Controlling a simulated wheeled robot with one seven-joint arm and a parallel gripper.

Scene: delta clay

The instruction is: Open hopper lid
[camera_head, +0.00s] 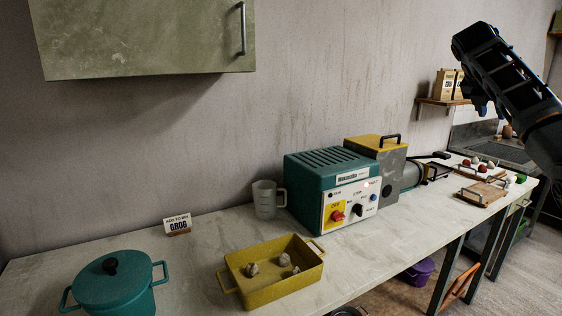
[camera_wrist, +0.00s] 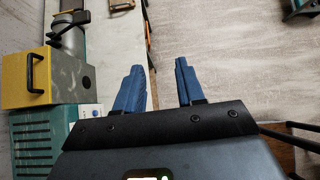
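The hopper is a grey box (camera_head: 393,172) beside the teal machine (camera_head: 310,180). Its yellow lid (camera_head: 362,142) lies flat on top, shut, with a black bar handle (camera_head: 390,141). In the wrist view the yellow lid (camera_wrist: 22,88) and its handle (camera_wrist: 34,72) show at the left. My gripper (camera_wrist: 159,70) is open, its two blue fingers apart with nothing between them. It is well away from the lid and not touching it. In the head view my arm is raised at the upper right, and the fingers are mostly hidden.
A clear jug (camera_head: 266,200) stands left of the machine. A yellow tray (camera_head: 262,287) with grey lumps and a teal pot (camera_head: 112,285) are on the near counter. A wooden board (camera_head: 482,194) and small coloured balls lie at the far right. A cabinet (camera_head: 145,35) hangs at upper left.

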